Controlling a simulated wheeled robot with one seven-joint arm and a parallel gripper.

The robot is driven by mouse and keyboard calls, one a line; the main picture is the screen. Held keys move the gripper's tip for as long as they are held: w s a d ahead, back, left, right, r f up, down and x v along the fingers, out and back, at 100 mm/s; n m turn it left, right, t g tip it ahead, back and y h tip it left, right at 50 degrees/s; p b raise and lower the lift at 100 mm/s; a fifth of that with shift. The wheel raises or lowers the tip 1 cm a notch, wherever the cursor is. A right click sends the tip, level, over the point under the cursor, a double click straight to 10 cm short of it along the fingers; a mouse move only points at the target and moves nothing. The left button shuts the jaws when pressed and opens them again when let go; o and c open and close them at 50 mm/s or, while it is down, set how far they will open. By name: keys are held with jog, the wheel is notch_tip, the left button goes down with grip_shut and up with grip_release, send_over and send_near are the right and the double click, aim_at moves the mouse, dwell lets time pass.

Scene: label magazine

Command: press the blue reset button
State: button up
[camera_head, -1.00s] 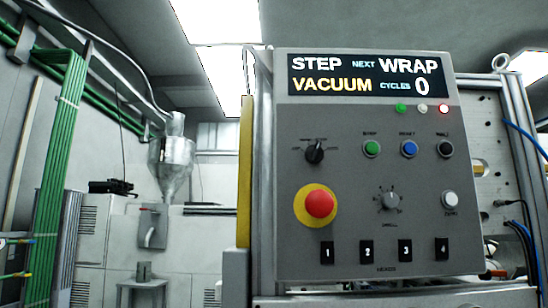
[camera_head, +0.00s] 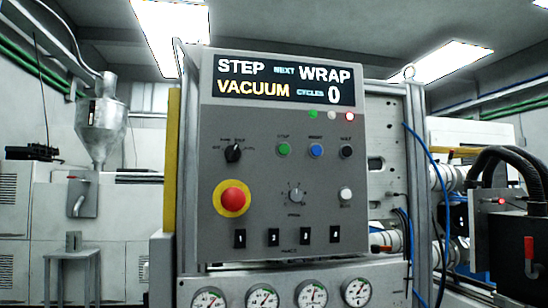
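The blue reset button (camera_head: 315,150) sits in the upper row of a grey control panel (camera_head: 260,190), between a green button (camera_head: 283,149) on its left and a black button (camera_head: 346,151) on its right. A small label above it is blurred. The display (camera_head: 284,80) reads STEP VACUUM, NEXT WRAP, CYCLES 0. Nothing covers the blue button. My gripper does not show in this view.
A red emergency stop (camera_head: 232,198) on a yellow ring is at the panel's lower left. A white button (camera_head: 345,194) and a dial (camera_head: 296,195) are lower right. Several gauges (camera_head: 262,298) line the bottom. Blue hoses (camera_head: 424,150) and machinery stand to the right.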

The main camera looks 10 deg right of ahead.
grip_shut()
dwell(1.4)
